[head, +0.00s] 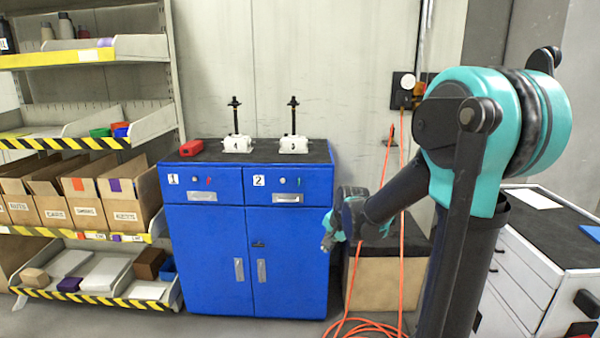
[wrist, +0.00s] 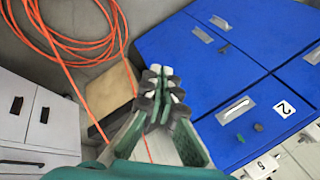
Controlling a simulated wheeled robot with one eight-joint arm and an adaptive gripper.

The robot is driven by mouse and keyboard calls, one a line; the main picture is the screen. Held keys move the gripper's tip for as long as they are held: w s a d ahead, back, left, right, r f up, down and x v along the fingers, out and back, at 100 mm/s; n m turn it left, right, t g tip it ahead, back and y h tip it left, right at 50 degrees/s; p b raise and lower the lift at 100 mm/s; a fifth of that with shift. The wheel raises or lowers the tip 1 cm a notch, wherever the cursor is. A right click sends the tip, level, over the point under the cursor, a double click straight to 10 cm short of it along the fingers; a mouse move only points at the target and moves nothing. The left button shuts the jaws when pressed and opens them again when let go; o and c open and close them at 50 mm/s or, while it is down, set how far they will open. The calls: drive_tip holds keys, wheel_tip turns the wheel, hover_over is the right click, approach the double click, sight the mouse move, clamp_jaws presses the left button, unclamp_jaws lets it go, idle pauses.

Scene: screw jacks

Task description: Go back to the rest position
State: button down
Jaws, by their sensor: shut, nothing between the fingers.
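My gripper (head: 328,243) is in front of the right edge of the blue cabinet (head: 247,270) in the head view, with my arm reaching down to it from the right. In the wrist view my gripper (wrist: 160,76) has its fingers together with nothing between them. The cabinet front, with a drawer labelled 2, also shows there (wrist: 215,70). Two white screw jacks with upright black screws stand on the cabinet's dark top, one labelled 4 (head: 237,144) and one labelled 3 (head: 293,145).
A red block (head: 191,148) lies on the cabinet top's left. A shelf rack (head: 85,140) with boxes stands left. A cardboard box (head: 372,285) and orange cable (head: 402,230) are right of the cabinet. A white drawer unit (head: 520,275) stands at right. Floor shows in front.

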drive_tip(key=s+d+f+n, duration=0.2)
drive_tip(key=s+d+n, duration=0.1)
drive_tip(key=s, duration=0.4)
drive_tip(key=s+d+f+n+h, duration=0.1)
drive_tip(key=s+d, duration=0.3)
drive_tip(key=s, duration=0.4)
drive_tip(key=s+d+f+n+h, duration=0.1)
drive_tip(key=s+d+f+n, duration=0.2)
drive_tip(key=s, duration=0.5)
drive_tip(key=shift+s+d+f+n+g, duration=0.15)
drive_tip(key=shift+f+n+g, duration=0.25)
drive_tip(key=shift+n, duration=0.4)
drive_tip(key=c, duration=2.3)
unclamp_jaws()
drive_tip(key=shift+r, duration=0.1)
